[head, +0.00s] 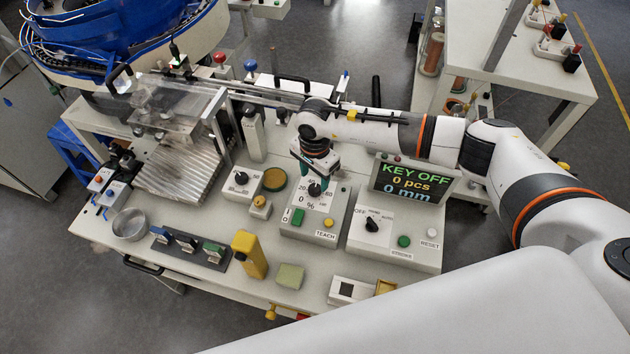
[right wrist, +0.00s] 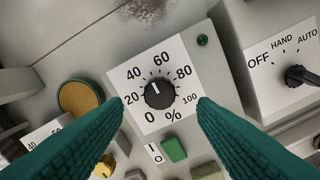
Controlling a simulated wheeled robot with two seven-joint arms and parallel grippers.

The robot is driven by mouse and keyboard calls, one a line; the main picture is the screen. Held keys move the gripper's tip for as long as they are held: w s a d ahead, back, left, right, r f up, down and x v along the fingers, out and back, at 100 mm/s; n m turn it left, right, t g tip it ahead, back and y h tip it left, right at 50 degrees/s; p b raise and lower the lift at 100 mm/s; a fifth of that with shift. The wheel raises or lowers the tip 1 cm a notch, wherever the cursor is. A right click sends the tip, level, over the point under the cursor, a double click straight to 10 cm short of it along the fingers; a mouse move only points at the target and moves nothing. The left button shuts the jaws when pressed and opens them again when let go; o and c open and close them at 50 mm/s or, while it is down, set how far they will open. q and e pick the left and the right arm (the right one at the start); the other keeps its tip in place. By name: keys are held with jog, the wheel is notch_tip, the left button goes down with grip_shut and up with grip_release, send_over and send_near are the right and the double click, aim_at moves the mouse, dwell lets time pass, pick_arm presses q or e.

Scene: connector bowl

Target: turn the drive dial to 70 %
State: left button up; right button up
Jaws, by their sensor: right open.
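The drive dial (right wrist: 158,95) is a black knob on a white plate marked 0 to 100 %. Its white mark points up and left, between 40 and 60. In the head view the dial (head: 315,190) sits on the middle control box, just below my right gripper (head: 314,178). In the right wrist view, the green fingers of my right gripper (right wrist: 160,103) are open, one on each side of the dial, with nothing between them but the view of the knob. I cannot tell whether the tips reach down beside it. My left gripper is not in view.
The box with the OFF/HAND/AUTO key switch (head: 372,224) and a display reading KEY OFF (head: 411,183) stands to the right. A smaller dial box (head: 241,181) and a round yellow-topped pad (head: 275,179) are to the left.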

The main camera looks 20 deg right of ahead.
aim_at(315, 188)
jog(key=shift+f+p, duration=0.3)
jog(key=shift+f, duration=2)
jog(key=shift+w, duration=0.1)
jog(key=shift+d, duration=0.1)
jog(key=c, duration=1)
jog(key=shift+o, duration=0.2)
jog(key=shift+m, duration=0.3)
